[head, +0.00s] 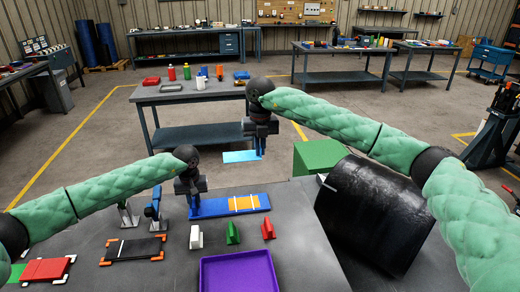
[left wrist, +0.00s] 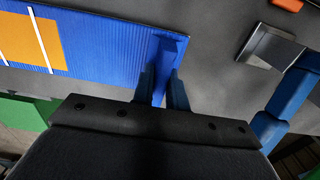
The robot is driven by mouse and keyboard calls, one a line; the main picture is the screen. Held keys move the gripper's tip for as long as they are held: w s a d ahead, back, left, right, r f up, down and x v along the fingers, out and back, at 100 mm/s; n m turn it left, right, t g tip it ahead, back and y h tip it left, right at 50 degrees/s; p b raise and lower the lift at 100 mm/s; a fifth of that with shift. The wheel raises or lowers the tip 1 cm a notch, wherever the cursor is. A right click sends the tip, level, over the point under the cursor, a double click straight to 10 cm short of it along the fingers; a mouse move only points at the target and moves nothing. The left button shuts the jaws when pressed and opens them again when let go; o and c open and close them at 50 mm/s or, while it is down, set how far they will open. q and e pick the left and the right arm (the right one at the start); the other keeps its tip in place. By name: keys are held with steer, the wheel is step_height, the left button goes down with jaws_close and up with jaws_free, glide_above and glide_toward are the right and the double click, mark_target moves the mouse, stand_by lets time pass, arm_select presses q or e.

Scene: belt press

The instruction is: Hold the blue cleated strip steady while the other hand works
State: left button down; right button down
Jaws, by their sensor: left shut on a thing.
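The blue cleated strip (head: 221,207) lies on the dark table, with an orange patch (head: 243,203) and thin white lines toward its right end. The strip also fills the upper left of the left wrist view (left wrist: 105,55). My left gripper (head: 193,208) is at the strip's left end. In the left wrist view its fingers (left wrist: 161,88) are shut on a raised blue edge there. My right gripper (head: 260,152) is above and beyond the strip, at the right end of a light-blue sheet (head: 238,156). The sheet hangs in the air and appears held; the fingertip contact is small.
A black drum (head: 372,215) and a green box (head: 318,157) stand right. White (head: 196,238), green (head: 232,233) and red (head: 268,230) blocks and a purple tray (head: 240,258) are in front. A blue clamp (head: 154,208) and a black board (head: 133,249) are left.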

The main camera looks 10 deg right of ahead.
arm_select(q)
steer(key=c, duration=1.3)
jaws_free()
